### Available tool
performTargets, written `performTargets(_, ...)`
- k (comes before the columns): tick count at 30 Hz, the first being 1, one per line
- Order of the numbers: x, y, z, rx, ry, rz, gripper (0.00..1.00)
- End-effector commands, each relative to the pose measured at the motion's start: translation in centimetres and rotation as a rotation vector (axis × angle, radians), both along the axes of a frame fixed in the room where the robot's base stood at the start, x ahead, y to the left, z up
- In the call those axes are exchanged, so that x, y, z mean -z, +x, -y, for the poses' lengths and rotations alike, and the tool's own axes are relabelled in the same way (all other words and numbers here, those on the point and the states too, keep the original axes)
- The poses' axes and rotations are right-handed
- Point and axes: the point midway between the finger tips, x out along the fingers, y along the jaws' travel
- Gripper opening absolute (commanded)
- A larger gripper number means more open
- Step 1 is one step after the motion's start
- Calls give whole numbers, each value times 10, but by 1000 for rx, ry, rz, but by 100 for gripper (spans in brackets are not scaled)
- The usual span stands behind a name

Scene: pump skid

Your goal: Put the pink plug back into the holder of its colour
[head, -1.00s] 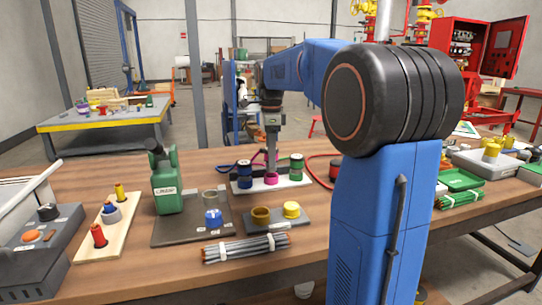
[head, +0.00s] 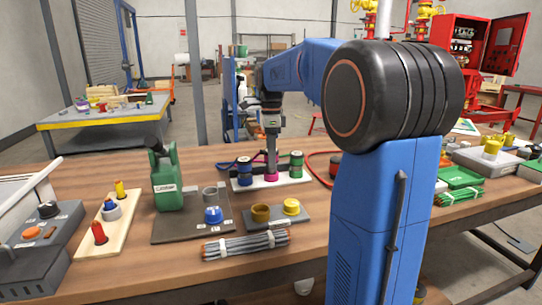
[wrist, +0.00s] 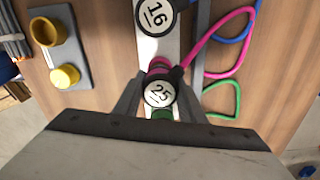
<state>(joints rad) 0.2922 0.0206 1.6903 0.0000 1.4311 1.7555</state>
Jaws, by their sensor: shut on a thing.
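A white board (head: 290,181) bears a blue holder (head: 244,173), a pink holder (head: 271,177) and a green holder (head: 296,164). My gripper (head: 271,153) points straight down over the middle, pink one. In the wrist view it is shut on the pink plug (wrist: 158,93), whose round top reads 25. A pink cable (wrist: 212,42) runs from the plug to the right. Pink (wrist: 159,64) shows just beyond the plug's top. The plug is in line with the pink holder and very close to it or in its mouth; I cannot tell how deep.
The blue and green holders stand close on either side. A grey plate with a brown cup (head: 260,213) and yellow piece (head: 291,206), a cable bundle (head: 245,244) and a green can (head: 166,180) stand nearer. Blue and green cables (wrist: 224,101) lie behind the board.

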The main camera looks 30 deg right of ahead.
Motion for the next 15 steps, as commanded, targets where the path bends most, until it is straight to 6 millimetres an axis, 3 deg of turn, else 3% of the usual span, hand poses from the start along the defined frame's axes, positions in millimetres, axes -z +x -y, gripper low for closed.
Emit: performTargets(15, 8, 0, 0, 0, 0, 1, 6)
